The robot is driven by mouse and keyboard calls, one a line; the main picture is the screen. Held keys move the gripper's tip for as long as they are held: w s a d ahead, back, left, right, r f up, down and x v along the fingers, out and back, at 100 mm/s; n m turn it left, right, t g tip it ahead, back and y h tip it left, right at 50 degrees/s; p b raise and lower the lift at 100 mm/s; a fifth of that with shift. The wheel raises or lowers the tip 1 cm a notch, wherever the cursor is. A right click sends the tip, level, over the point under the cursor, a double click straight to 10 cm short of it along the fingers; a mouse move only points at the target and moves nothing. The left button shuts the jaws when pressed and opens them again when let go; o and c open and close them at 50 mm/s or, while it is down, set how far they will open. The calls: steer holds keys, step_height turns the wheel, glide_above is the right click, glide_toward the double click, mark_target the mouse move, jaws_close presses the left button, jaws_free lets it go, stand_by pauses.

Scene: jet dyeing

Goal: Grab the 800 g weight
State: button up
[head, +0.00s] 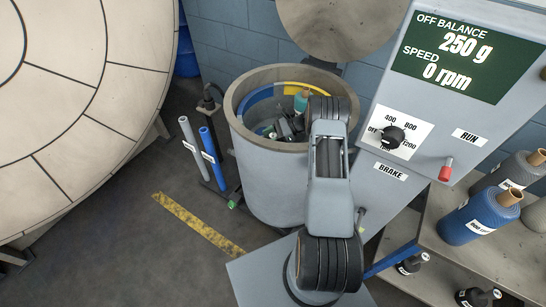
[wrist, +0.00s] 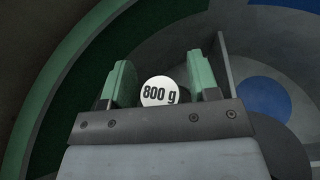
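The 800 g weight (wrist: 158,91) shows in the wrist view as a round white face printed "800 g", with its darker body hard to make out. My gripper (wrist: 162,72) has its two green fingers spread on either side of this face. A gap shows at the right finger; the left finger borders the face, and I cannot tell whether it touches. In the head view my arm reaches into the grey drum (head: 268,182), where the gripper is partly hidden and the weight cannot be made out.
A teal package (head: 301,100) stands inside the drum near its far wall. The control panel (head: 400,135) rises to the right. A shelf (head: 490,245) holds packages and dark weights. Grey and blue tubes (head: 213,158) stand left of the drum. Open floor (head: 130,240) lies at the left.

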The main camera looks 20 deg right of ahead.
jaws_close()
stand_by(0.3)
steer(key=shift+r, duration=0.1)
